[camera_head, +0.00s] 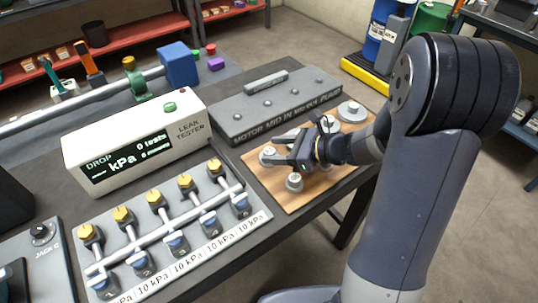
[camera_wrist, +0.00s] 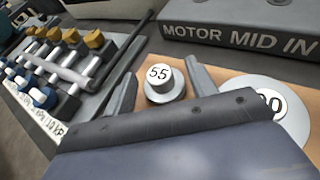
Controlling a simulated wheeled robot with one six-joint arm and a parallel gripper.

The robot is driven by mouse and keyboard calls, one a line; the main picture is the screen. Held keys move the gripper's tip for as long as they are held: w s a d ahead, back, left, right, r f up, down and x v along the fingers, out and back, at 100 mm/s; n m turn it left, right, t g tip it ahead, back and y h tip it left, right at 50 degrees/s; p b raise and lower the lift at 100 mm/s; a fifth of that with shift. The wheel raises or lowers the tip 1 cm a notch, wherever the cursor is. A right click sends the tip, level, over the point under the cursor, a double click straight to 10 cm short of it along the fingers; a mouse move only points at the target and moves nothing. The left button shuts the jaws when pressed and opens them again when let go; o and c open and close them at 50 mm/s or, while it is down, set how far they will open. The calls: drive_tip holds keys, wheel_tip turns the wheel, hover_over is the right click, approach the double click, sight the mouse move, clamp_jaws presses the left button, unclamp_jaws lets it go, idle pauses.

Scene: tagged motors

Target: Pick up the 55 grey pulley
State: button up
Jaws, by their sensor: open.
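The 55 grey pulley (camera_wrist: 160,82) is a small stepped grey disc with a white top marked 55. In the wrist view it stands on a wooden board (camera_wrist: 232,76), between the two fingers of my gripper (camera_wrist: 162,70). My gripper is open, one finger on each side of the pulley; I cannot tell whether either touches it. In the head view my gripper (camera_head: 275,155) is low over the left part of the board, and the pulley (camera_head: 268,150) shows at its fingertips, partly hidden.
A larger grey pulley (camera_wrist: 272,104), its number partly cut off, lies right of the 55. Another pulley (camera_head: 294,182) stands near the board's front. The motor plate block (camera_head: 270,105) is behind, the valve rig (camera_head: 170,232) and leak tester (camera_head: 135,140) to the left.

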sight(272, 151)
drive_tip(key=x, duration=0.4)
drive_tip(key=shift+f, duration=0.15)
drive_tip(key=shift+c, duration=0.3)
drive_tip(key=shift+s, duration=0.1)
drive_tip(key=c, duration=1.1)
